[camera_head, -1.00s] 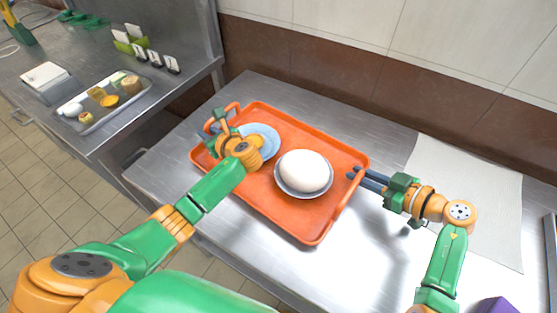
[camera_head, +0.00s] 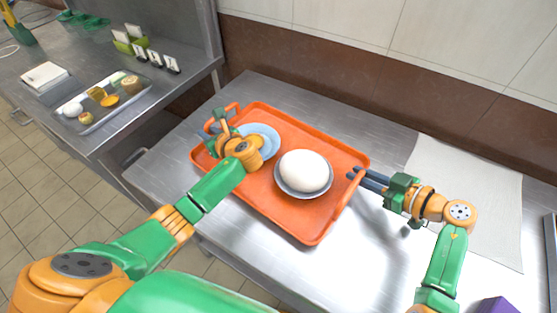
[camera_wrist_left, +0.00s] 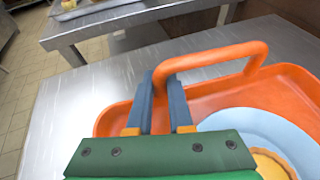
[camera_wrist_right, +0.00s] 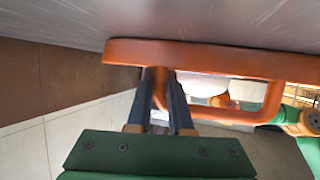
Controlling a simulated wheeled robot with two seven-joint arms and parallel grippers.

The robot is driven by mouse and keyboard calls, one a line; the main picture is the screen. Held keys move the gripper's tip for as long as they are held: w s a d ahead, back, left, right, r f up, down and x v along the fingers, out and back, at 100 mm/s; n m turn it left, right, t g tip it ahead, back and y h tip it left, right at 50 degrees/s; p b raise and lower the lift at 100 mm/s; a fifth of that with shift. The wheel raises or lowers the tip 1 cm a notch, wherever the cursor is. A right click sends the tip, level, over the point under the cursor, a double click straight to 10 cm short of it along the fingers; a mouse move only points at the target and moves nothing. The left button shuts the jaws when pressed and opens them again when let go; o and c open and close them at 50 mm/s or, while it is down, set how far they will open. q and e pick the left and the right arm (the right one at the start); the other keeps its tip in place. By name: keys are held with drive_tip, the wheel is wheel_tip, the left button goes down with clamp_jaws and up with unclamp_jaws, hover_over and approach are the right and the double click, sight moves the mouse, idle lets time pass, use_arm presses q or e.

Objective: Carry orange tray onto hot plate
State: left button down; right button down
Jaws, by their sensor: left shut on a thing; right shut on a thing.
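The orange tray (camera_head: 262,197) sits on or just above the steel counter; I cannot tell which. It carries a white bowl with a white rounded mound (camera_head: 304,171) and a light blue plate (camera_head: 268,133), partly hidden by my left arm. My left gripper (camera_head: 214,125) is shut on the tray's left handle, seen in the left wrist view (camera_wrist_left: 215,60). My right gripper (camera_head: 354,175) is shut on the tray's right handle, which shows in the right wrist view (camera_wrist_right: 160,88). I cannot identify a hot plate in these views.
The steel counter (camera_head: 290,88) is clear behind the tray. A pale mat (camera_head: 470,190) lies at the right, and a purple object (camera_head: 497,305) is at the bottom right. A separate left table holds a food tray (camera_head: 100,118) and small cards.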

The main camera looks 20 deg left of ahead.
sight(206, 125)
use_arm(q)
drive_tip(key=shift+r, duration=0.15)
use_arm(e)
drive_tip(key=shift+r, duration=0.2)
